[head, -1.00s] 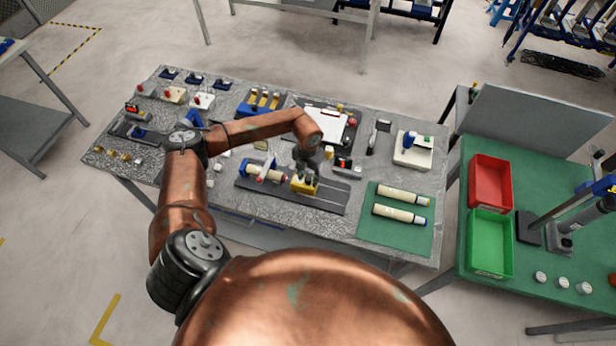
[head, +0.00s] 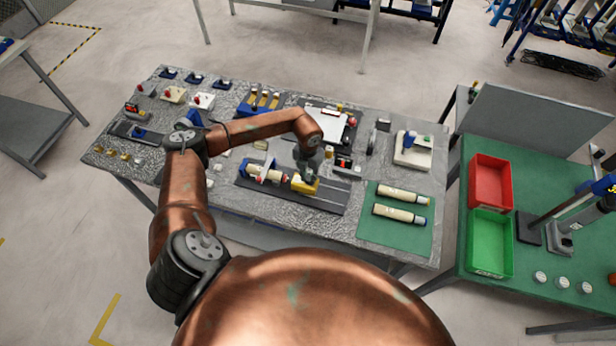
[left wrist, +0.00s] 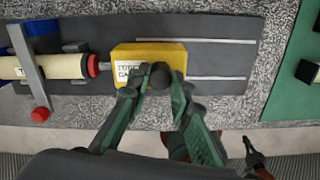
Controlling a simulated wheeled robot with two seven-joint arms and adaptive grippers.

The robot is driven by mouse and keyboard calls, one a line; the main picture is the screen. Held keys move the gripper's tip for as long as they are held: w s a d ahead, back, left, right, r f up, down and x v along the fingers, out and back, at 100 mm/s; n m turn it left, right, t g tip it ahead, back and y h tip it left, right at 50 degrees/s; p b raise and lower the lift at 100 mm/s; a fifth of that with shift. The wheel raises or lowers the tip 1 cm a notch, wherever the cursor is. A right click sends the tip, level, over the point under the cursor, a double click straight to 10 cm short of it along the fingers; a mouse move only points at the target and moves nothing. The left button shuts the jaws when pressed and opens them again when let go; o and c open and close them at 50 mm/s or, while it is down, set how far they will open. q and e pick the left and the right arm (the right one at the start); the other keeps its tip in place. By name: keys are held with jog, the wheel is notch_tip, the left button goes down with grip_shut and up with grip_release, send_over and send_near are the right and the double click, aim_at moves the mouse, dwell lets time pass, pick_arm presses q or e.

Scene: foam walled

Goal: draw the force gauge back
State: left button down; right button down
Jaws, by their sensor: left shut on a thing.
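The force gauge is a yellow block (left wrist: 146,55) with a white label, on a dark rail board (left wrist: 215,30) with two pale slots. It also shows in the head view (head: 304,184). My left gripper (left wrist: 160,78) is shut on the gauge's dark round knob. At the gauge's left, a red tip (left wrist: 94,65) on the end of a cream cylinder (left wrist: 55,67) is close to the gauge's side; I cannot tell if they touch. A grey clamp bar (left wrist: 28,70) with a red knob crosses the cylinder.
Two cream cylinders (head: 400,213) lie on a green mat (head: 370,230) to the right. A small device with a red display (head: 343,163) stands just behind the gauge. The slotted board is bare to the gauge's right.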

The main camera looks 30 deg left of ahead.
pick_arm(q)
jog(key=d+b, duration=0.1)
jog(key=d, duration=0.1)
jog(key=w+d+b, duration=0.1)
jog(key=d, duration=0.2)
jog(key=shift+w+d, duration=0.1)
jog(key=shift+w, duration=0.05)
jog(key=c, duration=1.8)
grip_release()
jog(key=shift+d, duration=0.15)
jog(key=shift+o, duration=0.3)
jog(key=shift+a, duration=0.2)
jog(key=shift+r, duration=0.15)
notch_tip(320, 180, up, 12)
